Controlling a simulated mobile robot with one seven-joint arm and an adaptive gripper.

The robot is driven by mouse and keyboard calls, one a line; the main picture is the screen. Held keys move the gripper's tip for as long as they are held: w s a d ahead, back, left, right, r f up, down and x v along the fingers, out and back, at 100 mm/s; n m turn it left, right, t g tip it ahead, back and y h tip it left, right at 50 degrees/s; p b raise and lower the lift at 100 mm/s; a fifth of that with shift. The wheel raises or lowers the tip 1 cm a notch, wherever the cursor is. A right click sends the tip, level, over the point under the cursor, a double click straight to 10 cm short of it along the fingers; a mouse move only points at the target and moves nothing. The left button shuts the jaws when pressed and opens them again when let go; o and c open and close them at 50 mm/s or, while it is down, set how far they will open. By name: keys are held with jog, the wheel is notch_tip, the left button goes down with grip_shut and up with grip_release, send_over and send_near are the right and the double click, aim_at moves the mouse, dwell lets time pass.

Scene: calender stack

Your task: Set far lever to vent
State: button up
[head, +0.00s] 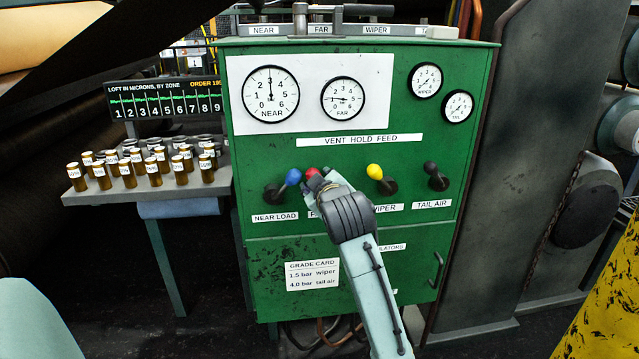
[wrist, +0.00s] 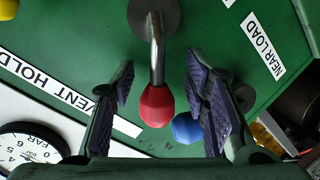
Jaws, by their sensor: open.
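The far lever has a red knob (head: 311,172) on the green panel; in the wrist view the knob (wrist: 156,106) ends a bent grey shaft rising from a round dark base (wrist: 168,14). My gripper (head: 322,183) is at this lever and covers its base in the head view. In the wrist view my gripper (wrist: 160,85) is open, with a purple-padded finger on each side of the red knob. Gaps show on both sides. The VENT HOLD FEED label (head: 359,140) is above the levers. The far gauge (head: 343,98) sits above that.
The near-load lever's blue knob (head: 293,176) is close on the left, and shows near the right finger in the wrist view (wrist: 187,128). The wiper's yellow knob (head: 374,171) and the tail-air black knob (head: 430,168) are to the right. A shelf of small jars (head: 150,192) stands left.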

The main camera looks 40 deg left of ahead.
jog(key=shift+w+d, duration=0.1)
jog(key=shift+d, duration=0.05)
jog(key=shift+d, duration=0.2)
jog(key=v, duration=1.1)
jog(key=shift+s+d+r, duration=0.1)
jog(key=shift+s+r, duration=0.05)
jog(key=shift+s, duration=0.15)
